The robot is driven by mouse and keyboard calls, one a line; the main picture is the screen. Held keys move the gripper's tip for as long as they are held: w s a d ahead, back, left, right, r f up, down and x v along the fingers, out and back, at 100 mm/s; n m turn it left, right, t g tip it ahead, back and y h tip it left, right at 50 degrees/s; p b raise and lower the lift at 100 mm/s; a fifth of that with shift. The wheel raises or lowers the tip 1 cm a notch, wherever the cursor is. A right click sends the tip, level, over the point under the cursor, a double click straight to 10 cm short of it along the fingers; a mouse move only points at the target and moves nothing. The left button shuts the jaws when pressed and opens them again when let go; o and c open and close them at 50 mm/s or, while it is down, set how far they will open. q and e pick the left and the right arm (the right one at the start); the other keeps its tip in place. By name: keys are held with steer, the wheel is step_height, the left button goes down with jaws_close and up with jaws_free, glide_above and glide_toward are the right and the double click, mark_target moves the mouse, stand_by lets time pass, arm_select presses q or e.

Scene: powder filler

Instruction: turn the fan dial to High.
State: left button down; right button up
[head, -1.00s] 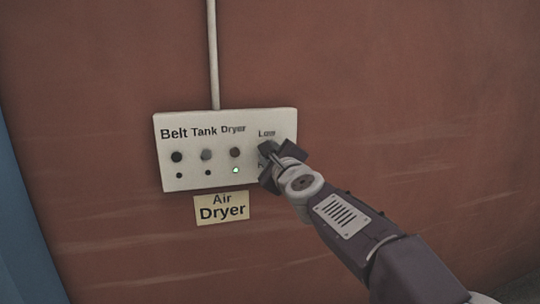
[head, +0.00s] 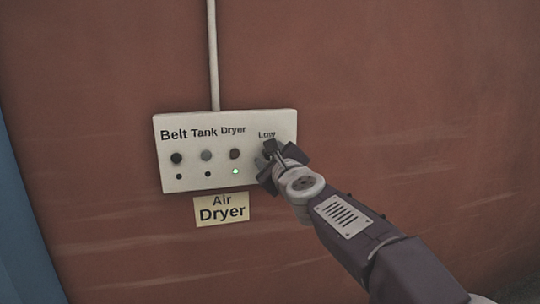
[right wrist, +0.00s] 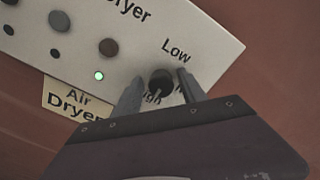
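The control panel (head: 225,180) is a white box on the red wall. The fan dial (right wrist: 161,82) is a dark round knob at its right end, with "Low" above it and a partly covered "High" below. A pale mark on the knob points down, toward "High". My right gripper (head: 268,156) is at the dial; in the right wrist view its fingers (right wrist: 160,82) stand on either side of the knob, with a small gap showing on each side. In the head view the gripper mostly hides the dial. My left gripper is not in view.
The Belt knob (head: 176,157), Tank knob (head: 206,155) and Dryer knob (head: 235,153) sit left of the dial. A green light (head: 236,170) glows under Dryer. An "Air Dryer" label (head: 222,209) is below the panel. A pipe (head: 213,55) runs up the wall.

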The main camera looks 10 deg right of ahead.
steer(key=shift+s+r, duration=0.1)
steer(key=shift+s, duration=0.4)
steer(key=s+d, duration=0.1)
steer(key=s, duration=0.7)
steer(key=shift+d, duration=0.2)
